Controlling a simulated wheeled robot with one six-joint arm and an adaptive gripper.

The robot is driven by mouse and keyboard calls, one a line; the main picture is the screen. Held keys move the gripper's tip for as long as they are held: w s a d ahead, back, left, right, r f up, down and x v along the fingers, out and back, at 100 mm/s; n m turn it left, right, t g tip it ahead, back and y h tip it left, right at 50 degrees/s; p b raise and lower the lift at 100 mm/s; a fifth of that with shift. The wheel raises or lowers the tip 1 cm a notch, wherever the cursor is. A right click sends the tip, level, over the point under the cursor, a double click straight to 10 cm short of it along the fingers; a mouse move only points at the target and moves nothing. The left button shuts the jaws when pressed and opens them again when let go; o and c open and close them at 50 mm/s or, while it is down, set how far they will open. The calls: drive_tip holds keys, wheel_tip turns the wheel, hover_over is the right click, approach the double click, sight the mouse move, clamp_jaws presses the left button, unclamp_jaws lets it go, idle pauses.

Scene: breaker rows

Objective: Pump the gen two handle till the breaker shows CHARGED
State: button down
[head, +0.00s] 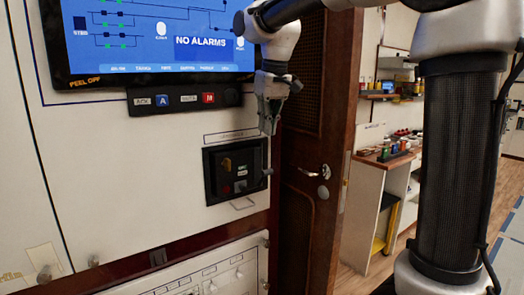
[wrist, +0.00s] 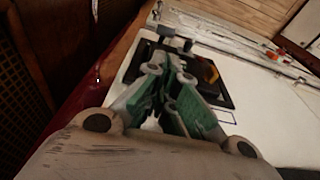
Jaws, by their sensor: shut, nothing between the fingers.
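The breaker (head: 222,187) is a black square unit set in the white panel, with a yellow-orange part, a small green-and-white indicator and a reddish button on its face. The indicator's wording is too small to read. A short grey-black handle (head: 267,172) sticks out at its right edge. My gripper (head: 269,130) is shut and empty, pointing down, above the handle and apart from it. In the wrist view, the shut fingers (wrist: 170,62) cover part of the breaker's black frame (wrist: 222,99); the dark handle (wrist: 166,31) shows just beyond the tips.
A screen reading NO ALARMS (head: 150,50) and a button strip (head: 185,98) are above the breaker. A wooden door (head: 308,215) with a metal lever (head: 315,172) stands close on the right. A knobbed lower panel (head: 215,272) lies below. Open floor shows at far right.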

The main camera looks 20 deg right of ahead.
sight(267, 172)
drive_tip(key=f, duration=0.3)
drive_tip(key=w+f, duration=0.1)
drive_tip(key=f, duration=0.5)
drive_tip(key=shift+w+a+f, duration=0.2)
drive_tip(key=shift+w+f, duration=0.15)
drive_tip(key=shift+w, duration=0.05)
